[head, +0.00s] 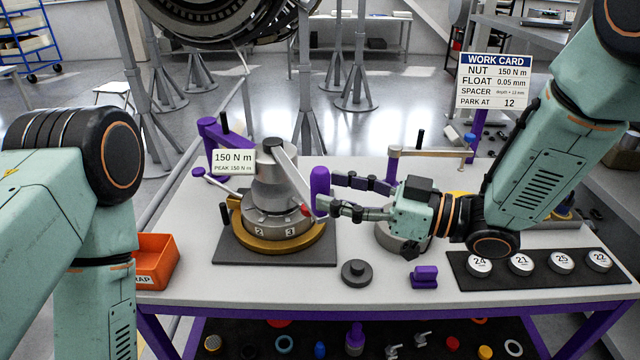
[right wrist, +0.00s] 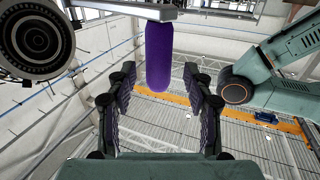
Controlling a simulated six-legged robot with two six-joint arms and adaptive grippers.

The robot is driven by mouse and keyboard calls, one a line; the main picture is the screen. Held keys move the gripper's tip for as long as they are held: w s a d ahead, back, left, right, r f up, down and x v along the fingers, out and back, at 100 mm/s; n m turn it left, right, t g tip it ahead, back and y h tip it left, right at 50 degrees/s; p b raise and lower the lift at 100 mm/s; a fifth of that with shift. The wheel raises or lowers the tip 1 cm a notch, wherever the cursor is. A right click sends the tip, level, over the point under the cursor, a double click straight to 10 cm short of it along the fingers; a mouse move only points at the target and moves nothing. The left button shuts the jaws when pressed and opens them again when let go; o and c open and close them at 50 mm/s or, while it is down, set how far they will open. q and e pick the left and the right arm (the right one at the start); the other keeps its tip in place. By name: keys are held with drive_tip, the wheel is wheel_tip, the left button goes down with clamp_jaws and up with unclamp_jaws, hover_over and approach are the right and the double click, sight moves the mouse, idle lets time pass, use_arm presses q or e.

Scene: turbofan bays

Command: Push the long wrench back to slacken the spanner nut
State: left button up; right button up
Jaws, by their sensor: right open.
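The long wrench (head: 292,174) is a grey bar running from the top of the grey nut stack (head: 272,190) down towards the right. Its upright purple handle (head: 320,182) is at the bar's outer end. In the right wrist view the handle (right wrist: 172,62) hangs from the bar, between the finger lines towards their tips. My right gripper (head: 333,192) is open, its fingers pointing left at the handle; contact cannot be told. The spanner nut itself is not clearly distinguishable in the stack. A sign (head: 234,161) reads 150 N m, peak 150 N m. My left gripper is out of view.
The stack stands on a gold ring (head: 280,243) and dark mat. An orange bin (head: 156,262) is left. Numbered discs (head: 520,264) sit right. A work card (head: 495,80) stands behind.

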sight(320, 187)
drive_tip(key=x, duration=0.3)
drive_tip(key=shift+w+a, duration=0.1)
drive_tip(key=shift+w, duration=0.05)
drive_tip(key=shift+a, duration=0.1)
clamp_jaws()
idle(0.5)
